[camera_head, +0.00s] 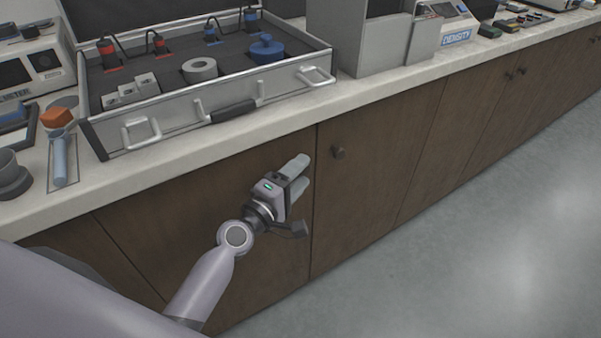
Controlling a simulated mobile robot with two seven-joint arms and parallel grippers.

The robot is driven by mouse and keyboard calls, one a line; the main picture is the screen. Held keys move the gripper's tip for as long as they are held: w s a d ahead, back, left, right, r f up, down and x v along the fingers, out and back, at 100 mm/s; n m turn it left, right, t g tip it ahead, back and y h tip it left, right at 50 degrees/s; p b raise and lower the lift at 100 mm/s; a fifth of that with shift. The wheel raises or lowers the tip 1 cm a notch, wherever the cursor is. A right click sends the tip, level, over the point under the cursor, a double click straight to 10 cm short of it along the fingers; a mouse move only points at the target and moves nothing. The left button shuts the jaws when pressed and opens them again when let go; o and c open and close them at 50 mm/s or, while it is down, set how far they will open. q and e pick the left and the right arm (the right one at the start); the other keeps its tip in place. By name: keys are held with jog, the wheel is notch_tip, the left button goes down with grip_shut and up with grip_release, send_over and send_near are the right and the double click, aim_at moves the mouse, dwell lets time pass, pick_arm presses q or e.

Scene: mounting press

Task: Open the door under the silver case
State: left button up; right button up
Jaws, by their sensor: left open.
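The silver case (165,130) lies open on the countertop at the upper left. The brown cabinet door (170,220) under it looks shut, with its right edge at a vertical seam. My left gripper (301,176) is in front of this door's upper right part, near the seam. It is open, its fingers pointing up and right. No knob shows on this door; the gripper covers the area near its upper right corner. I cannot tell whether the fingers touch anything. My right gripper is not in view.
The countertop edge (350,100) juts above the doors. Grey floor (480,250) at the right is clear. A grey box-like device (375,45) stands right of the case.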

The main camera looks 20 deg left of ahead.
pick_arm(q)
jog(key=shift+w+d, duration=0.1)
jog(key=shift+w, duration=0.3)
grip_shut()
jog(key=shift+s, duration=0.1)
